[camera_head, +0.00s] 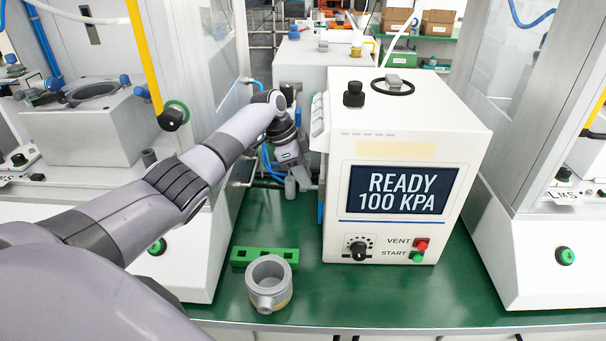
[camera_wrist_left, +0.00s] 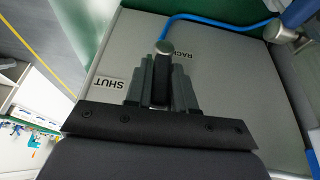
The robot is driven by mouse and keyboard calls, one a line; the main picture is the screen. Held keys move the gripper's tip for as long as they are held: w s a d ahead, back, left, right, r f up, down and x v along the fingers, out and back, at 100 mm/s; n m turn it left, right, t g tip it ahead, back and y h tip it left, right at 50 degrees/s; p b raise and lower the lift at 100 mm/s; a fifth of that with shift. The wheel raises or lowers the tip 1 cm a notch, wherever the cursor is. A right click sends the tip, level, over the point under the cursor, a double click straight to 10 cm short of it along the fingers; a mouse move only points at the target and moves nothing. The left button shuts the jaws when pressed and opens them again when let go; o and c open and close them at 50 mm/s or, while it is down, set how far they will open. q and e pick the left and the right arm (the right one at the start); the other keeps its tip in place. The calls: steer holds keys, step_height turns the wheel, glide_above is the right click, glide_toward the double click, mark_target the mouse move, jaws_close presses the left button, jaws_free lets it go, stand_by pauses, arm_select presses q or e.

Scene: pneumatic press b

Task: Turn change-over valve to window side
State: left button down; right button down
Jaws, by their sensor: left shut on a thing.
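My left arm reaches in from the left, and its gripper (camera_head: 300,180) is down in the gap beside the white press unit (camera_head: 400,120), partly hidden there. In the left wrist view the gripper (camera_wrist_left: 162,75) is shut on a dark, narrow piece that looks like the handle of the change-over valve. A round metal fitting (camera_wrist_left: 165,47) with a blue tube shows just beyond the fingertips. The grey panel carries a "SHUT" label (camera_wrist_left: 112,82) to the left and a partly hidden label (camera_wrist_left: 183,56) to the right, possibly "RACK". My right gripper is not in view.
The press display (camera_head: 405,190) reads "READY 100 KPA". A grey ring-shaped part (camera_head: 268,284) and a green block (camera_head: 264,256) sit on the green bench in front. Cabinets stand at both sides, leaving a narrow gap around my left arm. Blue tubes run nearby.

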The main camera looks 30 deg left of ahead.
arm_select(q)
steer(key=shift+f, duration=0.1)
steer(key=c, duration=1)
jaws_free()
steer(key=shift+c, duration=0.2)
steer(key=v, duration=0.7)
